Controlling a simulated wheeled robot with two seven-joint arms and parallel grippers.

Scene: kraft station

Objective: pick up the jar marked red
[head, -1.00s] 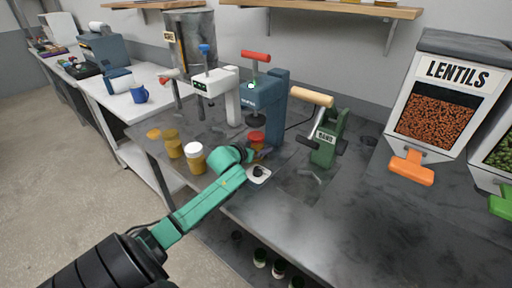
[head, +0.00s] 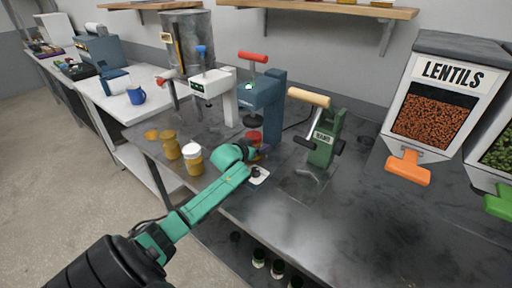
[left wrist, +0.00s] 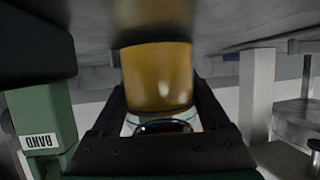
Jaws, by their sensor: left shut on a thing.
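The jar with the red lid (head: 254,137) stands at the blue press, below its head. My left gripper (head: 246,152) is shut on this jar and hides part of its body. In the left wrist view the amber jar body (left wrist: 157,75) sits between the two dark fingers, close to the dark counter surface. I cannot tell whether its base touches the counter. My right gripper is not in view.
The blue press (head: 262,98) is behind, and the green hand press (head: 325,140) is to the right. A white pad (head: 259,175) lies in front.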

